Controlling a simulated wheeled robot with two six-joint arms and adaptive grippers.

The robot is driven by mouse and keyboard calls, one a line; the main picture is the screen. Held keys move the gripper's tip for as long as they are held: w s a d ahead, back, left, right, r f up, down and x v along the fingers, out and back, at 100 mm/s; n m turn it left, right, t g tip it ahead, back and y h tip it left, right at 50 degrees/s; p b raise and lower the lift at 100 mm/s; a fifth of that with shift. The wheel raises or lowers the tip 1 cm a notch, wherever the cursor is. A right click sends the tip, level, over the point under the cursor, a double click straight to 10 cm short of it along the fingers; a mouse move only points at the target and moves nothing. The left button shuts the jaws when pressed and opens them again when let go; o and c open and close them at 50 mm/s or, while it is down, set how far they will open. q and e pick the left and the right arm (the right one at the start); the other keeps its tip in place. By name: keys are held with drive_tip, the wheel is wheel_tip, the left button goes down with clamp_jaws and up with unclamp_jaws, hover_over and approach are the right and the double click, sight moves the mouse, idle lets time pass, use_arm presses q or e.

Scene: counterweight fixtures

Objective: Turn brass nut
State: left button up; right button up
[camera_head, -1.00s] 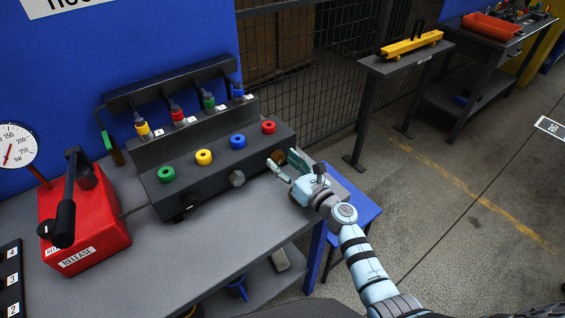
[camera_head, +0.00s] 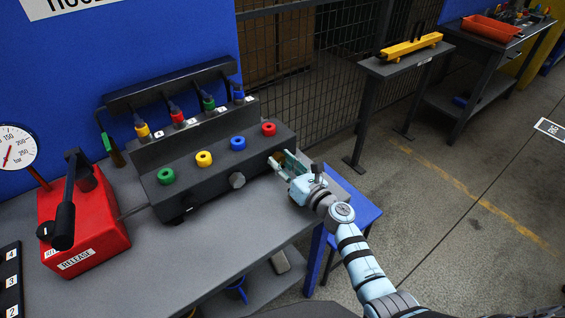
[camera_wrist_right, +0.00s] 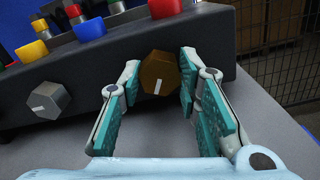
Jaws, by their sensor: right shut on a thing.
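The brass nut (camera_wrist_right: 159,72) is a gold-brown hexagonal knob with a white mark low on its face. It sits on the front face of the dark manifold block (camera_head: 217,172), at its right end. It also shows in the head view (camera_head: 277,157), partly hidden by my fingers. My right gripper (camera_wrist_right: 160,82) is shut on the nut, with one teal-padded finger on each side of it. In the head view my right gripper (camera_head: 284,163) is at the block's right end. My left gripper is not in view.
A grey hexagonal knob (camera_wrist_right: 48,99) is left of the brass nut on the same face. Coloured rings (camera_head: 204,158) and hose plugs stand on the block. A red pump (camera_head: 84,229) with a lever is at the left. The bench front (camera_head: 215,250) is clear.

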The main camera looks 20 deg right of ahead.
drive_tip(key=m+p, duration=0.2)
drive_tip(key=m, duration=0.4)
drive_tip(key=shift+r, duration=0.1)
drive_tip(key=m+p, duration=0.1)
drive_tip(key=m, duration=0.5)
drive_tip(key=shift+p, duration=0.3)
idle(0.4)
drive_tip(key=o, duration=1.1)
drive_tip(key=shift+o, duration=0.2)
